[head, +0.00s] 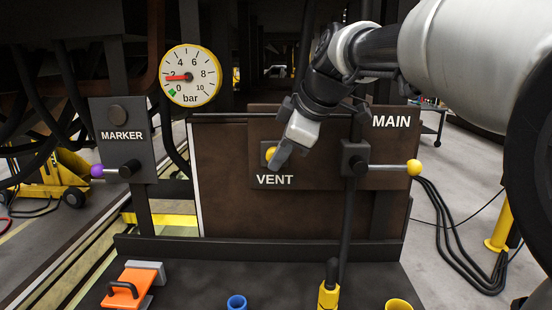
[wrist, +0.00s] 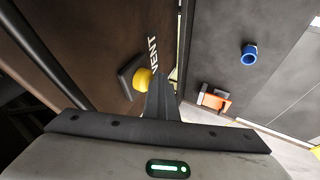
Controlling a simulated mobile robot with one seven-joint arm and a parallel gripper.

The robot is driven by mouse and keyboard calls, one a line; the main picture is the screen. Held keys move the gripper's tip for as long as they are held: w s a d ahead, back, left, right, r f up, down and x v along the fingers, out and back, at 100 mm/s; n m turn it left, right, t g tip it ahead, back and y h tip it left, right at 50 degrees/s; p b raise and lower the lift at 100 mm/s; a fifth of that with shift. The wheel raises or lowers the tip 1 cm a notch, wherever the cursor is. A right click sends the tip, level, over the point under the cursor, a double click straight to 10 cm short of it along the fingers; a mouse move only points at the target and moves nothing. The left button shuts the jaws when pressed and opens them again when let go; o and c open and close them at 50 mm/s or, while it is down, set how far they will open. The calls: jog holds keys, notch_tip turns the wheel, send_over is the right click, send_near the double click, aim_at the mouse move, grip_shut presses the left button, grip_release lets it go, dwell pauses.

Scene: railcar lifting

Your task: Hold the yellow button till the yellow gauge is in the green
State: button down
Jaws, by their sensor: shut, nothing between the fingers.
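The yellow button (head: 270,152) sits on a dark square plate above the word VENT on the brown panel. It also shows in the wrist view (wrist: 143,79), just left of my fingers. My gripper (head: 279,163) is shut and empty, its fingertips at the button and partly covering it in the head view. I cannot tell whether they touch or press it. The yellow-rimmed gauge (head: 190,75), marked bar, has its red needle pointing left near 2. Its small green band lies lower, near 0, so the needle is outside the green.
A MAIN lever with a yellow knob (head: 413,167) stands right of the button. An orange handled block (head: 127,290), a blue cup (head: 237,302) and a yellow cup (head: 398,304) are on the dark ledge below.

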jog(key=shift+w+d+f, duration=0.1)
jog(key=shift+w, duration=0.15)
dwell(0.6)
